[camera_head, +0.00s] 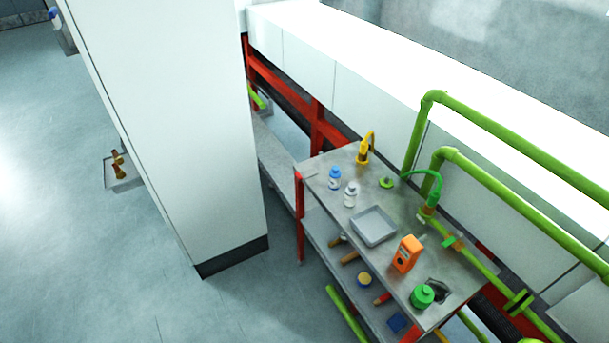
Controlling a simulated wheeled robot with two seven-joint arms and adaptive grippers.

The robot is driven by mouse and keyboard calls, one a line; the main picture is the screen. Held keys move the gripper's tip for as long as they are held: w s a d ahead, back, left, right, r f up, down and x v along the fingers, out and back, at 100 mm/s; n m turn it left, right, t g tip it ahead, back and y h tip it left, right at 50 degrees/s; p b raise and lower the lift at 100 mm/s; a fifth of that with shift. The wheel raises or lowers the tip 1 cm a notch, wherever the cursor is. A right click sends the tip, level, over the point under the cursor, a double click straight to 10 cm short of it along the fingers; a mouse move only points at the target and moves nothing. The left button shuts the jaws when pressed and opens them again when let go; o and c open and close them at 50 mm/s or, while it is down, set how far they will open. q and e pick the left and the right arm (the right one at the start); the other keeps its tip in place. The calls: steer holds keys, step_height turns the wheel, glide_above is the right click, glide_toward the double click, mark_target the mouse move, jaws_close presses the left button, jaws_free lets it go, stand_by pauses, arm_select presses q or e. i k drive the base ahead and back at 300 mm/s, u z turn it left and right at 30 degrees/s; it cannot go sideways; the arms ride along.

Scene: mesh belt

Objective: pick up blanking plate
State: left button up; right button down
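I cannot tell for sure which thing is the blanking plate. A small dark, angular plate-like piece (438,291) lies near the right end of the metal workbench (327,163), beside a green canister (422,297). A small green disc (386,182) lies flat near the bench's back edge. A shallow grey square tray (373,226) sits mid-bench and looks empty. Neither of my grippers shows in the head view.
On the bench stand a blue-capped bottle (334,178), a white bottle (350,194), a yellow hooked tool (364,150) and an orange device (407,254). Green pipes (500,197) run behind. Tools lie on the lower shelf. A white column (170,120) stands left; floor in front is clear.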

mark_target(306, 173)
steer(key=z, duration=3.85)
steer(key=k, duration=1.7)
steer(key=u, duration=1.95)
